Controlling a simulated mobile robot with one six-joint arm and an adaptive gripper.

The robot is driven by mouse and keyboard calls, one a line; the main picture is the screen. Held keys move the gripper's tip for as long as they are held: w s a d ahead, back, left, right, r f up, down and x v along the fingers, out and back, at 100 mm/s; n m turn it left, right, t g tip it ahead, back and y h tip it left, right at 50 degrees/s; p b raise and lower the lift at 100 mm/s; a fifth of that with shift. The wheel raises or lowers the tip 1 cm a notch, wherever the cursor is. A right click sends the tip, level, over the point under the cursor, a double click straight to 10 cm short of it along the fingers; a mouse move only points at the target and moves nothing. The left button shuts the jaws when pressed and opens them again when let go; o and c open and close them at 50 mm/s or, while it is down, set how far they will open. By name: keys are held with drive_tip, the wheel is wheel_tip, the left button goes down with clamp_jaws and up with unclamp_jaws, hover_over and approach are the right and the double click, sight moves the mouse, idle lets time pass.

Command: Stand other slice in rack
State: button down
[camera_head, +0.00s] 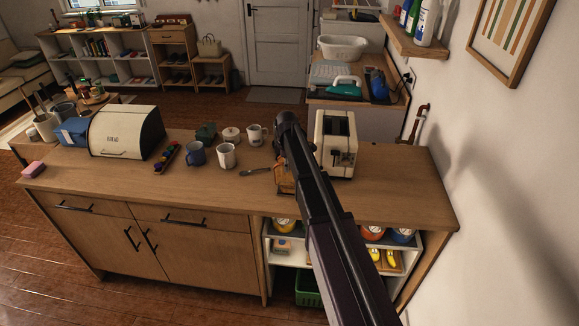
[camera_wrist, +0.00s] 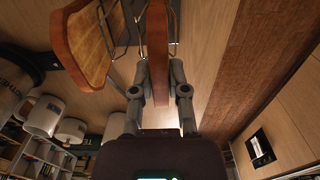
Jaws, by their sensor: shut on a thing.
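In the wrist view my gripper (camera_wrist: 159,72) is shut on a slice of bread (camera_wrist: 157,35), seen edge-on between the two fingertips. Thin wire loops of the rack (camera_wrist: 177,28) show on both sides of this slice. Whether its lower edge rests on the rack cannot be told. Another slice (camera_wrist: 85,45), with a brown crust and a paler face, stands tilted to the left beside a wire loop. In the head view a brown slice (camera_head: 284,179) shows just left of my arm, which hides my gripper and most of the rack.
A cream toaster (camera_head: 337,143) stands close to the right of my arm. A utensil (camera_head: 255,172), a white mug (camera_head: 226,156), a blue mug (camera_head: 196,153) and a bread box (camera_head: 124,131) are to the left. The counter front (camera_head: 150,187) is clear.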

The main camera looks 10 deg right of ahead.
drive_tip(key=c, duration=0.6)
unclamp_jaws()
drive_tip(key=shift+o, duration=0.2)
drive_tip(key=shift+w+r, duration=0.1)
drive_tip(key=shift+r+p, duration=3.95)
drive_tip(key=shift+p, duration=0.1)
drive_tip(key=shift+f, duration=0.1)
drive_tip(key=s+f+m+b, duration=0.2)
drive_tip(key=s+m, duration=0.2)
drive_tip(key=s, duration=0.5)
drive_tip(key=s+f+m+b, duration=0.3)
drive_tip(key=s+m, duration=0.2)
drive_tip(key=s, duration=0.5)
drive_tip(key=s+d+f+m+b, duration=0.1)
drive_tip(key=s+m, duration=0.4)
drive_tip(key=s, duration=0.5)
drive_tip(key=shift+f+b, duration=0.85)
drive_tip(key=shift+b, duration=0.1)
